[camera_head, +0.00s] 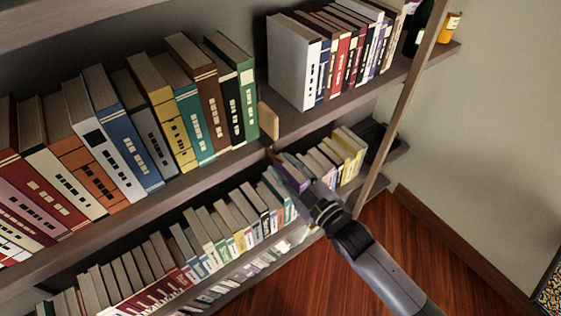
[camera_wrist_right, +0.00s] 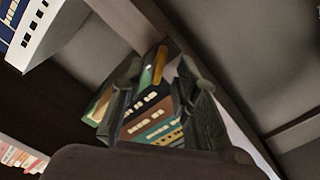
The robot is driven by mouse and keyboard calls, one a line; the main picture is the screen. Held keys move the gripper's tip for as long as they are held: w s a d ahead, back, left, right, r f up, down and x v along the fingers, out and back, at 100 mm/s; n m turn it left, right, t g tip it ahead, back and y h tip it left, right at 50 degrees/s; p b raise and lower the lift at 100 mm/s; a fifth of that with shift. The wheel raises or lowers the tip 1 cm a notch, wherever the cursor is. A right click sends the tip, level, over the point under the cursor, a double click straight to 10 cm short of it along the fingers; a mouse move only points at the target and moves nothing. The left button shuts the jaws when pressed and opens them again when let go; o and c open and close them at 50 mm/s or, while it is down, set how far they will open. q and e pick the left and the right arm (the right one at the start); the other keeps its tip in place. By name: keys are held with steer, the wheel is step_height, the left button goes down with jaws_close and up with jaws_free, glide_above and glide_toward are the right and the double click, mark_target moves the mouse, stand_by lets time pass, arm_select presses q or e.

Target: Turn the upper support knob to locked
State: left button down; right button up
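A small tan block (camera_head: 268,120) stands on the upper shelf at the end of the left book row, beside a green book. It may be the support; I cannot make out a separate knob or its lock position. A tan piece (camera_wrist_right: 160,64) also shows in the right wrist view, beyond my fingers. My right gripper (camera_head: 279,162) is at the upper shelf's front edge, below and right of the block. In the right wrist view my right gripper (camera_wrist_right: 158,100) has its fingers apart, with books visible between them. Whether it touches anything is unclear. My left gripper is not in view.
The upper shelf (camera_head: 330,107) holds book rows left and right, with a short bare gap between. A lower shelf of books runs below. A wooden upright (camera_head: 402,105) stands to the right, with bottles (camera_head: 448,27) near it. The wooden floor (camera_head: 385,225) is clear.

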steer(key=v, duration=0.9)
steer(key=shift+s+d, duration=0.2)
steer(key=shift+s, duration=0.1)
steer(key=d+f+m+g+h+b, duration=0.1)
steer(key=d+f+m+h, duration=0.2)
steer(key=f, duration=0.8)
steer(key=d+f+m+g+h+b, duration=0.15)
steer(key=d+f, duration=0.35)
steer(key=f, duration=0.6)
steer(key=s+d+f+m+g+h+b, duration=0.1)
steer(key=s+d+f+g+h, duration=0.15)
steer(key=f, duration=0.65)
steer(key=s+d+f+m+g+h, duration=0.1)
steer(key=s+d+f+m, duration=0.2)
steer(key=f, duration=0.5)
steer(key=s+d+f+m+g+h+b, duration=0.1)
steer(key=s+f+g, duration=0.1)
steer(key=s+f, duration=0.4)
steer(key=s+d+f+m+g+b, duration=0.1)
steer(key=s+f+g, duration=0.2)
steer(key=s+f, duration=0.4)
steer(key=s+d+f+m+g+h+b, duration=0.1)
steer(key=s+f, duration=0.6)
steer(key=s, duration=1)
steer(key=shift+g+h, duration=0.3)
steer(key=shift+g, duration=0.5)
